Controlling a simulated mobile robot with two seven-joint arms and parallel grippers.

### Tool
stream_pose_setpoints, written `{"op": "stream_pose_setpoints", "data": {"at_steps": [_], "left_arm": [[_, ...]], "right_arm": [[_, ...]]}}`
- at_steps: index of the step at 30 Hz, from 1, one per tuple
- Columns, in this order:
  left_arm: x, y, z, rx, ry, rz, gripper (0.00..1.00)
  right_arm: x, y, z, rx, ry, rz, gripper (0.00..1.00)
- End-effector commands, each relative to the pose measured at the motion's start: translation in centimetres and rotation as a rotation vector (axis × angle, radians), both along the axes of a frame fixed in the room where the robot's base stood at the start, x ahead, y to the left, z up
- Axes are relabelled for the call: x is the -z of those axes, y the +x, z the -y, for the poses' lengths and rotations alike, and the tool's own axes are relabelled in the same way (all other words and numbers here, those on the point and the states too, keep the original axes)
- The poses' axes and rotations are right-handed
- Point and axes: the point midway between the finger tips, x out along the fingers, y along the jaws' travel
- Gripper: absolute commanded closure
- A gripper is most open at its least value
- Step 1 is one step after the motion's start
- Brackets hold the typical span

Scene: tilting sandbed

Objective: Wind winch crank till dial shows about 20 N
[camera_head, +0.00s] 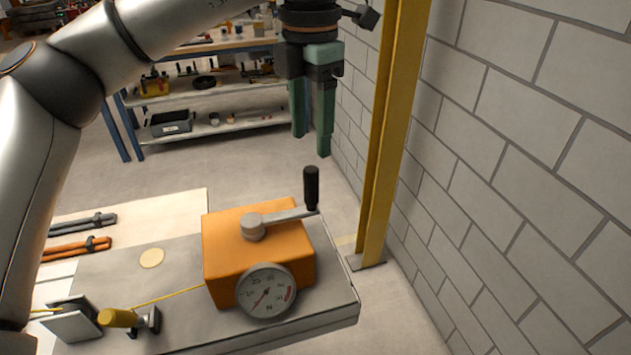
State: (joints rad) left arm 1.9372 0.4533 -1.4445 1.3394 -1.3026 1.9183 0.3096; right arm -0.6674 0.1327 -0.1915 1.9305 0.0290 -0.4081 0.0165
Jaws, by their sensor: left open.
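An orange winch box (225,252) sits on a grey table. A grey crank arm (280,217) on its top points right and ends in an upright black handle (311,187). A round white dial (266,291) with a red mark is on the front; its needle points to the lower left, but the numbers are too small to read surely. A yellow cord (170,296) runs left from the box. My left gripper (312,143) hangs fingers down above and behind the handle, open and empty, apart from it. My right gripper is not in view.
A yellow post (388,140) stands close to the right of my left gripper, before a block wall (520,170). A yellow-handled clamp (120,318) is at the table's left front. Orange pliers (77,249) and a shelf rack (210,87) are farther off.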

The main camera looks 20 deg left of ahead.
Motion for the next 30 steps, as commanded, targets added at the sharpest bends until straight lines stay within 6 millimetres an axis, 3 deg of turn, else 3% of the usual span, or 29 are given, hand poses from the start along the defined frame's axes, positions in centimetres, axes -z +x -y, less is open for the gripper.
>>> {"op": "stream_pose_setpoints", "data": {"at_steps": [6, 15, 21, 30], "left_arm": [[4.4, -0.1, -0.1, 0.001, 0.001, -0.004, 0.39], [9.7, -0.1, 0.0, 0.0, -0.001, -0.003, 0.39], [11.2, 0.0, 0.0, 0.001, -0.001, -0.001, 0.39], [11.4, 0.0, 0.0, 0.001, -0.002, -0.001, 0.39]], "right_arm": [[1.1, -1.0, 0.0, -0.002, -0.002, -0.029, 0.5], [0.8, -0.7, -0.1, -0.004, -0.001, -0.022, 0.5], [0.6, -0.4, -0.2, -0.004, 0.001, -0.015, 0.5], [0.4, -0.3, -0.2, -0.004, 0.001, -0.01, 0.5]]}}
